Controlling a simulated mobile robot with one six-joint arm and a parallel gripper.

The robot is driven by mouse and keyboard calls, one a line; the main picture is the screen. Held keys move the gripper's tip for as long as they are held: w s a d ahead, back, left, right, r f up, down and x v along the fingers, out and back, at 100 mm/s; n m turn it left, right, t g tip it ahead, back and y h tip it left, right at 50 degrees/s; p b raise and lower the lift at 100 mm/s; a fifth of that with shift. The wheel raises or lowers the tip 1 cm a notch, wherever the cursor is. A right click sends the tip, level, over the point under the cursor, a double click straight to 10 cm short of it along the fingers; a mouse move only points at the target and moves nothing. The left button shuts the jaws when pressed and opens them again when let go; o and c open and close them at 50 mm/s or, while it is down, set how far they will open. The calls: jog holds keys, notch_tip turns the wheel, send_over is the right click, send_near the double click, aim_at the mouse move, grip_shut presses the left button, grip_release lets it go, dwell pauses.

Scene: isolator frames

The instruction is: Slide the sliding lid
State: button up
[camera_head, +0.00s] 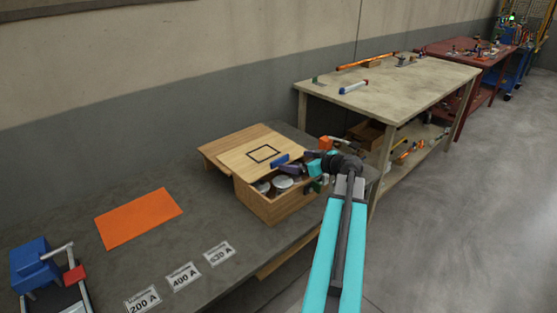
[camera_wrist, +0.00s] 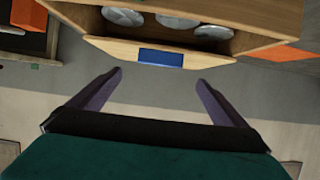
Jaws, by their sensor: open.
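A wooden box (camera_head: 283,208) stands on the dark bench. Its sliding lid (camera_head: 240,157) is light wood with a black square outline and sits shifted toward the back left, so the box is partly open. A blue handle (camera_head: 280,160) is on the lid's near edge; it also shows in the wrist view (camera_wrist: 160,58). Round pale items (camera_wrist: 175,20) show inside the box. My gripper (camera_head: 291,162) is open and empty. In the wrist view its purple fingertips (camera_wrist: 160,77) are wide apart, one toward each side of the handle, without visible contact.
An orange mat (camera_head: 138,218) lies left of the box. Labels (camera_head: 184,277) lie along the bench front, and a blue device (camera_head: 37,263) stands at the far left. A wooden table (camera_head: 425,82) with orange and blue items is behind right. Bare bench surrounds the mat.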

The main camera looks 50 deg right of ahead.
aim_at(280, 159)
jog(key=p+x, duration=0.2)
jog(key=x, duration=0.9)
jog(key=shift+w, duration=0.1)
